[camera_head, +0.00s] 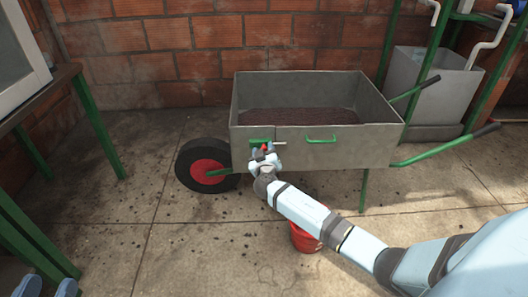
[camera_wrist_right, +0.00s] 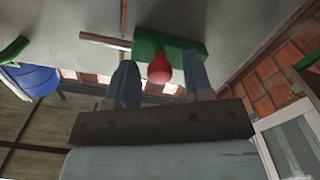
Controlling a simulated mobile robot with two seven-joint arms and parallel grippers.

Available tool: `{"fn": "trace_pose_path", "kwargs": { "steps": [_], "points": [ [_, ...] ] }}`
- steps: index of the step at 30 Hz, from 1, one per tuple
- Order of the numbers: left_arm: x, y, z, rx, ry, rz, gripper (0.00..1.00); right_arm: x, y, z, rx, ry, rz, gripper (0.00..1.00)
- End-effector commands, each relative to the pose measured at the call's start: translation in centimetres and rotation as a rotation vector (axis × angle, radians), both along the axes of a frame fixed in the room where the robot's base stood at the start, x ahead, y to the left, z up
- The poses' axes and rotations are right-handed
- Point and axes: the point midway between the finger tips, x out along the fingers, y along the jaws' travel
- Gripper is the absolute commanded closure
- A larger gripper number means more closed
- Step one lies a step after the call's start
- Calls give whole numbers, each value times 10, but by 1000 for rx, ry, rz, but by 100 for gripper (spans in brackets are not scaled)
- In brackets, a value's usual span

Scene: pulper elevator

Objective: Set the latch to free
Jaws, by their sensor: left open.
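The latch is a green block (camera_head: 257,142) with a red knob (camera_head: 264,147) and a pale metal bolt (camera_head: 280,143), on the near wall of the grey wheelbarrow (camera_head: 345,152). The bolt sticks out to the right of the block in the head view. My right gripper (camera_head: 265,156) is at the latch. In the right wrist view its two fingers (camera_wrist_right: 159,86) are apart, with the red knob (camera_wrist_right: 159,68) between their tips and gaps on both sides. My left gripper (camera_head: 48,287) is open and empty at the bottom left, far from the latch.
A green handle (camera_head: 321,139) is right of the latch on the same wall. A red bucket (camera_head: 304,238) stands on the floor beneath my right arm. A green-legged table (camera_head: 42,94) stands at the left. A grey bin (camera_head: 430,90) is behind the barrow's handles.

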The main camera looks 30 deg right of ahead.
Motion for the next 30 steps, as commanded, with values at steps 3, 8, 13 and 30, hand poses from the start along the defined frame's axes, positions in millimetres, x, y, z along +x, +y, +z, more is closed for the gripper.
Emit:
{"fn": "trace_pose_path", "kwargs": {
  "steps": [3, 8, 13, 30],
  "points": [
    [0, 0, 0, 2, 0, -1, 57, 0, 0, 0, 0, 0, 0, 82],
    [0, 0, 0, 1, 0, 0, 57, 0, 0, 0, 0, 0, 0, 100],
    [0, 0, 0, -3, 1, 2, 57, 5, 8, 0, 2, 0, 0, 100],
    [1, -1, 0, -10, 4, 4, 57, 26, 44, 0, 1, -1, 4, 66]
  ]
}}
